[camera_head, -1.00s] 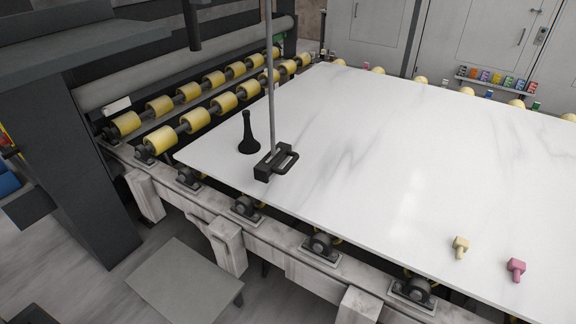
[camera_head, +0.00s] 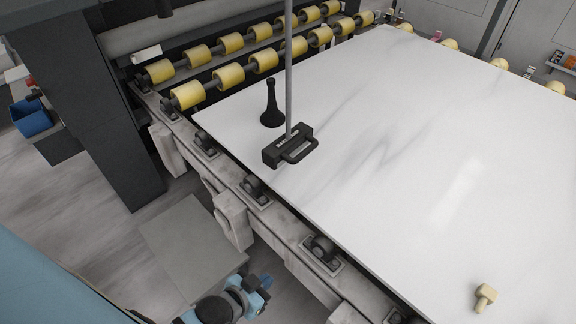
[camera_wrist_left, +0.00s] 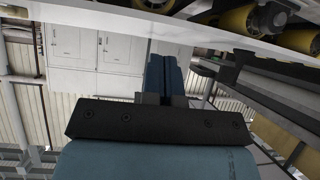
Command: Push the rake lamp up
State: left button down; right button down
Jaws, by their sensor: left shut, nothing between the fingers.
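The rake lamp (camera_head: 290,147) is a dark block with a loop handle, at the foot of a thin grey upright pole (camera_head: 289,60). It sits low, at the near left part of the white slab (camera_head: 400,150). I cannot tell whether it touches the slab. My left gripper (camera_head: 262,283) is at the bottom of the head view, beside the slab's near edge and well apart from the lamp. In the left wrist view its blue fingers (camera_wrist_left: 167,75) are together with nothing between them. My right gripper is not in view.
A black cone-shaped object (camera_head: 271,108) stands on the slab just behind the lamp. Yellow rollers (camera_head: 230,44) run along the back left. A grey roller frame (camera_head: 290,235) borders the slab's near side. A yellow peg-like piece (camera_head: 486,296) lies at the slab's front right.

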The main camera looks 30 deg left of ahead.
pick_arm(q)
jog(key=shift+s, duration=0.1)
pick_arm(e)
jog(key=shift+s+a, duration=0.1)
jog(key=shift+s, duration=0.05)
